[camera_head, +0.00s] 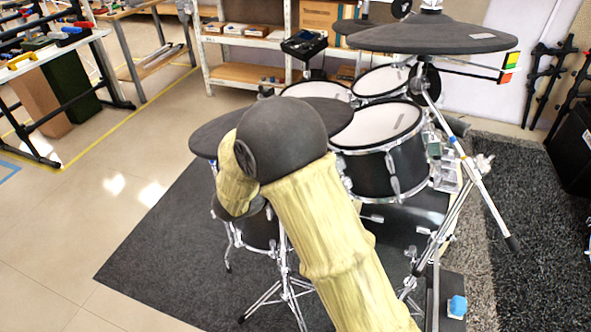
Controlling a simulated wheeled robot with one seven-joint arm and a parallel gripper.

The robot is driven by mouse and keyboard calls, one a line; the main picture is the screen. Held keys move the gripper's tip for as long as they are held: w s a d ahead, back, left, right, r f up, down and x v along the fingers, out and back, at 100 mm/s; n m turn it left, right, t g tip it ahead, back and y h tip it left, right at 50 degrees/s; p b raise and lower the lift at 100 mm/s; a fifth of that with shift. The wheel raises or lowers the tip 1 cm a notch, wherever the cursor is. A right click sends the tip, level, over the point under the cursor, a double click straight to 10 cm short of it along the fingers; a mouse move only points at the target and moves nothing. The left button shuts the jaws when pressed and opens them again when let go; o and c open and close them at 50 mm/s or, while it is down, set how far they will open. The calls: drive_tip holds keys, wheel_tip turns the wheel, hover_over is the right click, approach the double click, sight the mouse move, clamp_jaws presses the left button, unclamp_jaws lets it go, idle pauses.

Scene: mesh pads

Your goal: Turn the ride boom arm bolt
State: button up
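The ride cymbal (435,38) is a wide dark disc at the upper right. Its boom arm (487,200) is a chrome rod slanting down to the right, with a black end and a blue band. The boom meets its chrome stand at a clamp, where a small light bolt (485,160) seems to stick out; its exact shape is too small to tell. My arm, in a cream sleeve with a dark round joint, rises from the bottom centre and bends down to the left. My gripper does not show. My arm is well left of the boom and apart from it.
Drums (380,140) and other cymbals stand behind my arm on a dark mat (150,260). A tripod stand (285,290) is close below my arm. A blue knob (457,306) shows at the lower right. Shelves (240,73) line the back. Open floor lies left.

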drive_tip(key=shift+d+m, duration=0.1)
drive_tip(key=shift+m, duration=0.2)
drive_tip(key=o, duration=1)
drive_tip(key=shift+g, duration=0.3)
drive_tip(key=p+v, duration=0.3)
drive_tip(key=v, duration=1.4)
drive_tip(key=shift+s+a+f, duration=0.1)
drive_tip(key=shift+a, duration=0.2)
